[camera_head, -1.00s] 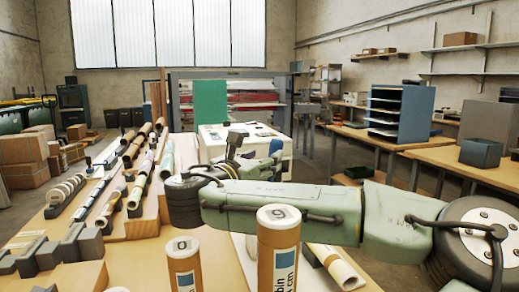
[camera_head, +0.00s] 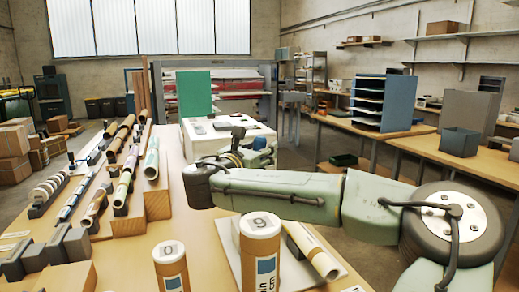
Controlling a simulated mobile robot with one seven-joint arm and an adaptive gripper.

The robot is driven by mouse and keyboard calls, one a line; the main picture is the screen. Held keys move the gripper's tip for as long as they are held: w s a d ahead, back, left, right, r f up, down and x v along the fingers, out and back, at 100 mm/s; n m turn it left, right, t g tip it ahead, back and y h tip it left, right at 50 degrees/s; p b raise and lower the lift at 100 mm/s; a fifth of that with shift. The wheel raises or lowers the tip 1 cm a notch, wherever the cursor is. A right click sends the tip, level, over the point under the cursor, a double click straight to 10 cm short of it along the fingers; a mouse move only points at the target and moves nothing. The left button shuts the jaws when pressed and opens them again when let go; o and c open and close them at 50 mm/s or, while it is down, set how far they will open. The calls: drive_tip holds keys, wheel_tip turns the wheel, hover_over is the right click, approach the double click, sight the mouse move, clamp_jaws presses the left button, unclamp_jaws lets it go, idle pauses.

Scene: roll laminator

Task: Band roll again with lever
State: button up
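Several rolls lie tilted on wooden stands on the left of the table, among them a pale banded roll (camera_head: 151,160) and a darker roll (camera_head: 121,189). Two upright cardboard tubes stand at the front, one marked 9 (camera_head: 260,252) and a shorter one (camera_head: 171,268). My gripper (camera_head: 240,140) is at the far end of my arm, over the table's right side. It is small and partly hidden by my wrist, so its fingers are unclear. I cannot make out a lever.
White rings (camera_head: 49,189) stand in a rack at the left, with grey blocks (camera_head: 62,248) nearer. A white machine (camera_head: 205,138) stands beyond the table. A blue shelf unit (camera_head: 382,102) stands on the right-hand bench. Bare tabletop (camera_head: 178,212) shows in the middle.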

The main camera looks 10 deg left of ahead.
clamp_jaws()
idle(0.3)
idle(0.3)
